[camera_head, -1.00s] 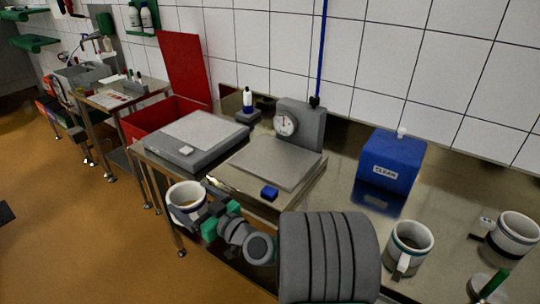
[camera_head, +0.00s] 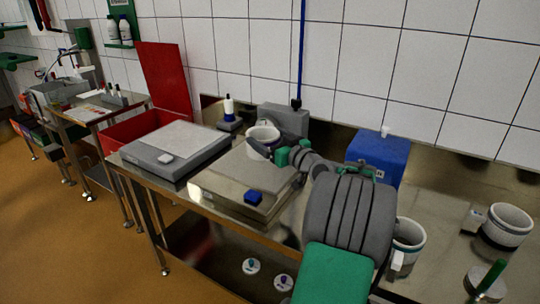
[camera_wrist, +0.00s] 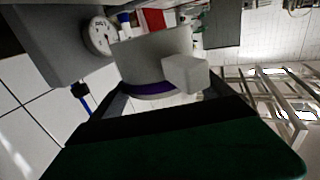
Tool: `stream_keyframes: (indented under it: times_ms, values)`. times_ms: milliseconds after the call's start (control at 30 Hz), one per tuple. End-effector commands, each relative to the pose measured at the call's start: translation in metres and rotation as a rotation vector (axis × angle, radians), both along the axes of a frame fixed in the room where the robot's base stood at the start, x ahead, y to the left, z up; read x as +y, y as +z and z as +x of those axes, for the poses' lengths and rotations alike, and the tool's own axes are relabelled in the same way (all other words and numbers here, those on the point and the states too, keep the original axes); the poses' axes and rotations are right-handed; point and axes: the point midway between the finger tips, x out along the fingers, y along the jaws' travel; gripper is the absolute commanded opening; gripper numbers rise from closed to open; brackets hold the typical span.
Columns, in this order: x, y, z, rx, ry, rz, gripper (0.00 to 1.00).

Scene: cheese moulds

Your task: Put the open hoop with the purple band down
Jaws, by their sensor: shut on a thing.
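The white open hoop with the purple band (camera_head: 260,136) is upright over the back part of the steel plate of the dial scale (camera_head: 235,178). My gripper (camera_head: 281,153) reaches it from the right and is shut on its side. In the wrist view the hoop (camera_wrist: 150,55) shows between my fingers, with its purple band (camera_wrist: 150,89) and a white block-like handle (camera_wrist: 186,75). I cannot tell whether its base touches the plate.
A grey flat-topped unit (camera_head: 172,150) and a red bin (camera_head: 130,128) stand left of the scale. A blue box (camera_head: 378,150) and two white hoops, one nearer (camera_head: 405,235) and one farther right (camera_head: 507,222), stand to the right.

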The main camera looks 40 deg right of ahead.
Motion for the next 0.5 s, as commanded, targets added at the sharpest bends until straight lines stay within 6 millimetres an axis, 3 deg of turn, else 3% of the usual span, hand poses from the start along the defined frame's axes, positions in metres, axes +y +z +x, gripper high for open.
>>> stream_keyframes:
  times_ms: [100,367,500]
  values:
    - [-0.017,-0.03,0.014,0.003,0.002,0.006,0.47]
    - [-0.036,-0.059,0.028,0.001,0.001,0.003,0.47]
    - [-0.035,-0.083,0.028,0.001,0.001,0.003,0.47]
